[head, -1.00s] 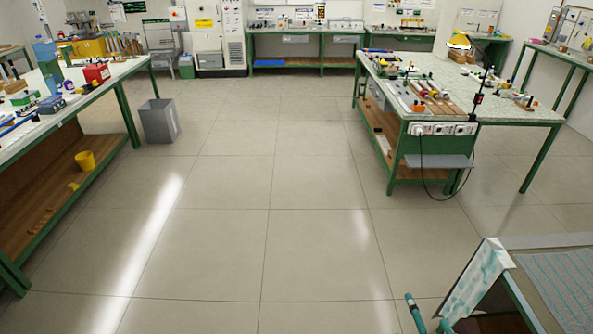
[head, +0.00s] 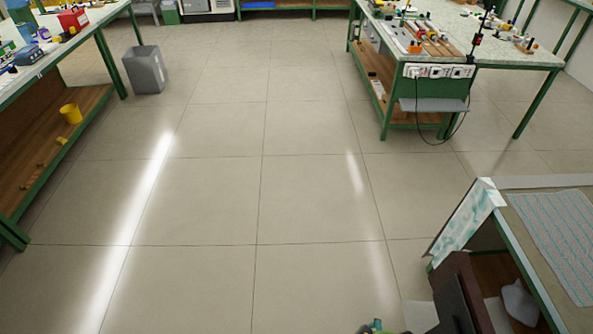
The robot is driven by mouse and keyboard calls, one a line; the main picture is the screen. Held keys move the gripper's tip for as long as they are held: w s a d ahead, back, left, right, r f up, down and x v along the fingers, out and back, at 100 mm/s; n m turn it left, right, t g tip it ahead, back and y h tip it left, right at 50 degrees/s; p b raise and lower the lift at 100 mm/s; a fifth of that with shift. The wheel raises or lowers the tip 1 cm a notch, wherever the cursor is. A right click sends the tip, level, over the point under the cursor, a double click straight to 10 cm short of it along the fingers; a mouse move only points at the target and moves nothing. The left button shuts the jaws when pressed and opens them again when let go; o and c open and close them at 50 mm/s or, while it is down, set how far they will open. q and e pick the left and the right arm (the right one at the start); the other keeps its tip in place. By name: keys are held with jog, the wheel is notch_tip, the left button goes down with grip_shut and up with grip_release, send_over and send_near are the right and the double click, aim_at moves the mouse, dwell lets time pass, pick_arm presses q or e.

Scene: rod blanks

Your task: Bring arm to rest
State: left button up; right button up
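Neither of my grippers shows in the head view, and I cannot make out any arm of mine. What the grippers hold, if anything, is hidden. No rod blank can be told apart for certain among the small items on the benches.
Open tiled floor (head: 205,200) fills the middle. A green-framed workbench (head: 60,190) stands left, with a grey bin (head: 145,70) beside it. Another workbench (head: 415,95) stands right, its cable hanging. A bench with a striped mat (head: 555,235) is near at lower right. Small greenish items (head: 375,327) are cut off below.

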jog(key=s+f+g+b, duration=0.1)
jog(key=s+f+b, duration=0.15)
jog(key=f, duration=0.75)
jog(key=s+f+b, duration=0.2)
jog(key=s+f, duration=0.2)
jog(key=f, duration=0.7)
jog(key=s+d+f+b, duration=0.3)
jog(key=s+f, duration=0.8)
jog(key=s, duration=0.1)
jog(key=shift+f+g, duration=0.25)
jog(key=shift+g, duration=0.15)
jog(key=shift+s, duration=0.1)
